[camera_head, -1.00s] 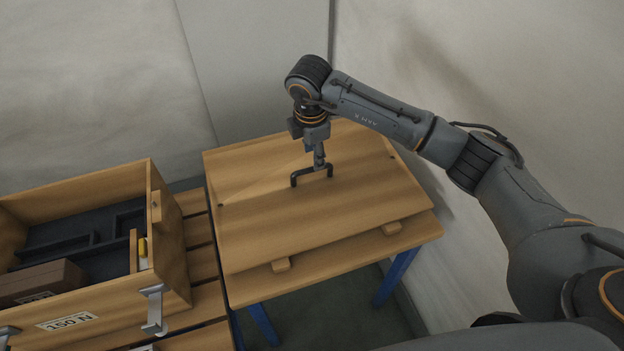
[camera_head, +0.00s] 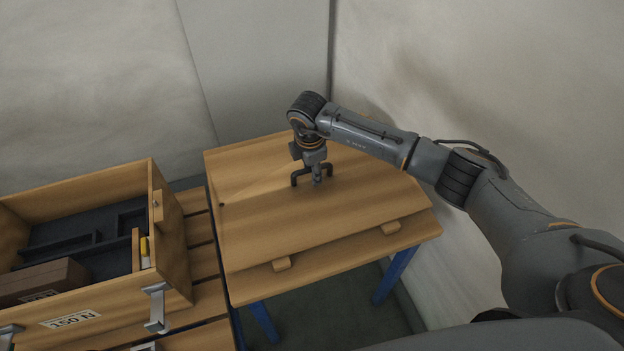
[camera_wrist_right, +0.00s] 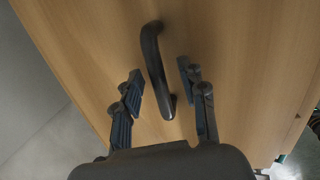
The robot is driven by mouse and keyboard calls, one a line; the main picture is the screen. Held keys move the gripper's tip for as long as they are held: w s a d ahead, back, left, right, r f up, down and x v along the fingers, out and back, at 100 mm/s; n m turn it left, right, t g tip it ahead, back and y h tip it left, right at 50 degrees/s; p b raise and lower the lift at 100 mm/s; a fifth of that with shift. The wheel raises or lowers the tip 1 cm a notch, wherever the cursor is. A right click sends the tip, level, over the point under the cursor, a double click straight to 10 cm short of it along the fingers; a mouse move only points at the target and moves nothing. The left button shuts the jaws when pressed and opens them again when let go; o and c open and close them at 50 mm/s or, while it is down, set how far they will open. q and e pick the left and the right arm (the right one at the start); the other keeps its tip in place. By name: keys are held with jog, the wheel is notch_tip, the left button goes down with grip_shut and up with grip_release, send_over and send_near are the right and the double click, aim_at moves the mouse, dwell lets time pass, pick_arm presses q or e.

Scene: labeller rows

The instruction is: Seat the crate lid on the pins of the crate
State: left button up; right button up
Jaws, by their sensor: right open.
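The crate lid (camera_head: 270,230) is a flat wooden panel lying on a small table with blue legs. It has a dark bar handle (camera_head: 295,179) near its middle and also fills most of the right wrist view (camera_wrist_right: 230,50). My right gripper (camera_head: 317,184) is open and low at the handle. In the right wrist view its two fingers (camera_wrist_right: 160,90) stand on either side of the handle (camera_wrist_right: 153,60). Whether they touch it I cannot tell. The open wooden crate (camera_head: 174,245) stands at the left, partly cut off. Pins on it are not clearly visible. My left gripper is not in view.
Walls close in behind and right of the table (camera_head: 415,232).

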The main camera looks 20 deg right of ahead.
jog(key=shift+f, duration=0.25)
dwell(0.4)
grip_shut()
